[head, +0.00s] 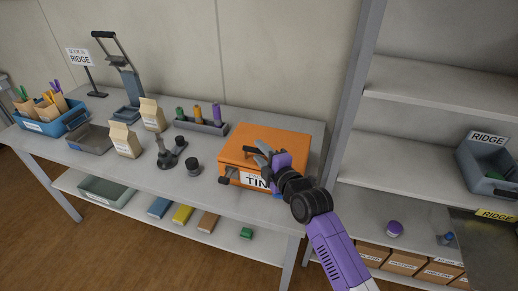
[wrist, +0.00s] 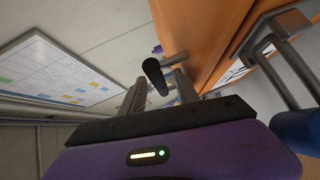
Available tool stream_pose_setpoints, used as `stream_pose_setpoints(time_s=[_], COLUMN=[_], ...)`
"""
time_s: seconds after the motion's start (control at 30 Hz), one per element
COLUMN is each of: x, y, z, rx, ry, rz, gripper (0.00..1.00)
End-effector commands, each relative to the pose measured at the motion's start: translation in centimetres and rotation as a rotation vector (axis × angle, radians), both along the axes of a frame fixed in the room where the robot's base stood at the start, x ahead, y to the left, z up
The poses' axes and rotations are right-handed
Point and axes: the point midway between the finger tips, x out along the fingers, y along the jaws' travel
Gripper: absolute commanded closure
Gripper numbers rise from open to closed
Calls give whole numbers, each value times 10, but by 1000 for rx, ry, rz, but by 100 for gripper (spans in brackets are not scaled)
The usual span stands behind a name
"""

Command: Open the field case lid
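The orange field case (head: 285,143) sits on the grey bench at its right end, with its lid down. A dark bar handle (head: 250,151) is at the top of the case. My gripper (head: 264,158) is over the front part of the case, close to the handle. In the wrist view, my gripper (wrist: 160,88) has its two fingers apart, with a black bar end (wrist: 154,74) showing between them. I cannot tell whether they touch it. The orange case side (wrist: 205,35) is just right of the fingers. A white label (head: 254,181) is partly hidden by my arm.
A rack with colored-top tubes (head: 203,126) stands left of the case. A metal shelf post (head: 350,90) rises right of the bench. A grey metal loop (wrist: 285,48) is at right in the wrist view.

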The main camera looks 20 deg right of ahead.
Motion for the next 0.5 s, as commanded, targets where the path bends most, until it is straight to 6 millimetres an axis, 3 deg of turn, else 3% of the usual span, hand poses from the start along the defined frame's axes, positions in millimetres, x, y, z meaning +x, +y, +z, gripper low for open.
stream_pose_setpoints(time_s=[0.2,0.47,0.5], x=[11,12,11], y=[2,2,2], z=[-1,-1,-1], rx=[0,0,0], ry=[0,-1,-1], rz=[0,-1,-1], gripper=[62,62,70])
